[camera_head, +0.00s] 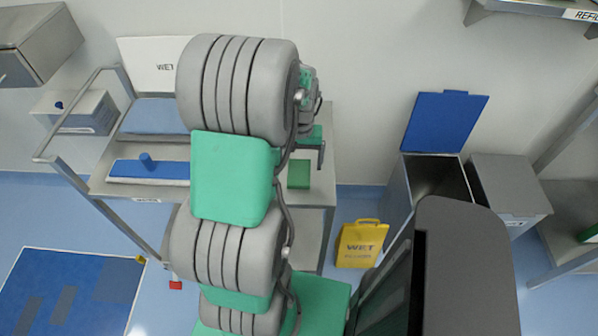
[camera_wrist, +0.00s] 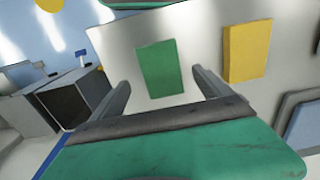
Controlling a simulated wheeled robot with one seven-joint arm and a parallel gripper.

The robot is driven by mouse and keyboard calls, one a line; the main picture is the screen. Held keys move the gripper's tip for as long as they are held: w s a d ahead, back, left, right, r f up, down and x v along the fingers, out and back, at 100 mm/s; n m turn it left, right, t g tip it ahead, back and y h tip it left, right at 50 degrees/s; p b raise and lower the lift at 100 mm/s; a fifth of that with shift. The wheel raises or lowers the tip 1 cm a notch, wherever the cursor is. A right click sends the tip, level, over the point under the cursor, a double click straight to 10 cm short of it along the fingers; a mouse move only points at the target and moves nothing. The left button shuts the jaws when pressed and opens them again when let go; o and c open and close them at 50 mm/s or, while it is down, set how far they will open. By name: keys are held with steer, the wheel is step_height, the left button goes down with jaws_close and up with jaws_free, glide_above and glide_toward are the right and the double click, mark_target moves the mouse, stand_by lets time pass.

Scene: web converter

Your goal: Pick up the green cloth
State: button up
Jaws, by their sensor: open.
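The green cloth (camera_head: 299,174) is a small flat rectangle lying on the grey top of a metal cart, right of my arm in the head view. In the wrist view the green cloth (camera_wrist: 160,67) lies on the cart's top, ahead of my gripper and between the lines of its two fingers. My gripper (camera_wrist: 157,82) is open and empty, with its fingers apart and not touching the cloth. In the head view my arm hides part of the cart, and the gripper shows only partly behind it.
A yellow cloth (camera_wrist: 247,50) lies beside the green one. The cart (camera_head: 316,200) also holds a blue-based tool (camera_head: 150,170) at its left. A yellow WET sign (camera_head: 361,244) stands on the floor at right. A bin with an open blue lid (camera_head: 444,121) stands further right.

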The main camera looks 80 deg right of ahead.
mark_target(299, 172)
step_height(299, 172, down, 4)
steer(key=shift+w+d+r, duration=0.1)
steer(key=shift+c, duration=0.6)
steer(key=c, duration=1.3)
steer(key=shift+r, duration=0.1)
step_height(299, 172, up, 3)
steer(key=shift+r+b, duration=0.1)
steer(key=shift+b, duration=0.3)
steer(key=s+r, duration=0.1)
steer(key=s+a+r, duration=0.1)
steer(key=r, duration=0.1)
steer(key=s+a+r, duration=0.1)
steer(key=shift+s+a+r, duration=0.1)
steer(key=shift+r, duration=0.05)
steer(key=s+a+r, duration=0.1)
steer(key=s+a, duration=0.1)
steer(key=s+a+r+b, duration=0.1)
steer(key=s+a+r, duration=0.1)
steer(key=s, duration=0.1)
steer(key=s+a+r, duration=0.2)
steer(key=s, duration=0.1)
steer(key=shift+a+r+b, duration=0.2)
steer(key=shift+b, duration=0.2)
